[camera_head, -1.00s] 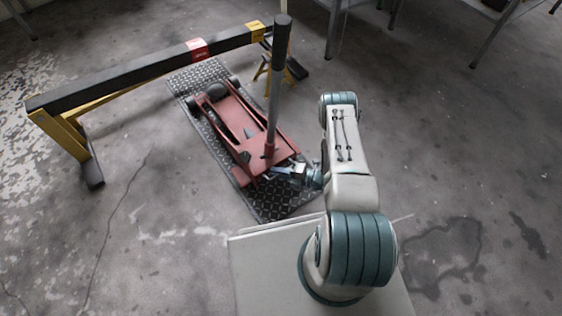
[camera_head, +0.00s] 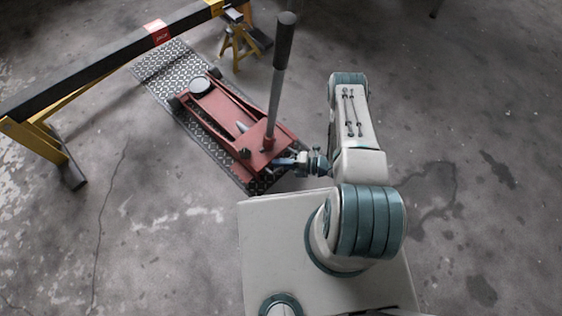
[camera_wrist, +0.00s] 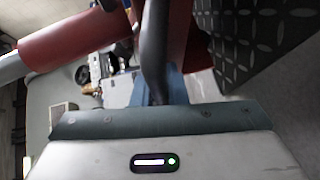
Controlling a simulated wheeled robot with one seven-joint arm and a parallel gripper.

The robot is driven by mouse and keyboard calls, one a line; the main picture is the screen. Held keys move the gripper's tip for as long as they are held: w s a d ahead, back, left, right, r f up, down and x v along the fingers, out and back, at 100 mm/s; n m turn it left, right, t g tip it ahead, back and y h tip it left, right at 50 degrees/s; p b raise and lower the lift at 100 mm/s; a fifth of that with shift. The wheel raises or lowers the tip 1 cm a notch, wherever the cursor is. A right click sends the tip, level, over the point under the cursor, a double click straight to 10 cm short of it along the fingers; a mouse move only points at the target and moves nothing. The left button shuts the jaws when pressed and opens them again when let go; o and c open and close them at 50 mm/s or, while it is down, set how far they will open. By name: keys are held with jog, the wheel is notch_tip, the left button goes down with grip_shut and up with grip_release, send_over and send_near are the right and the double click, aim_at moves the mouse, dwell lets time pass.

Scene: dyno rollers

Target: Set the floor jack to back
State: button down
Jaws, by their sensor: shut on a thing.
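The red floor jack (camera_head: 229,118) stands on a dark diamond-pattern plate (camera_head: 158,69). Its round saddle (camera_head: 199,85) faces the far end and its long grey handle (camera_head: 277,95) stands nearly upright at the near end. My gripper (camera_head: 285,163) is at the jack's near end, low down. In the wrist view, my gripper (camera_wrist: 158,88) is shut on a dark bar (camera_wrist: 153,45) at the jack. The red handle socket (camera_wrist: 75,38) shows beside it. The exact finger contact is partly hidden.
A black beam (camera_head: 105,62) on yellow legs with a red label crosses the plate's far end. A yellow stand (camera_head: 238,45) is at the back. The floor right of the jack is clear.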

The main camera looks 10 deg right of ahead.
jog(key=shift+s+d+f, duration=0.1)
jog(key=shift+s, duration=0.2)
jog(key=c, duration=1.5)
grip_release()
jog(key=shift+o, duration=0.2)
jog(key=shift+w+d, duration=0.1)
jog(key=p+v, duration=0.3)
jog(key=v, duration=1)
jog(key=shift+d, duration=0.35)
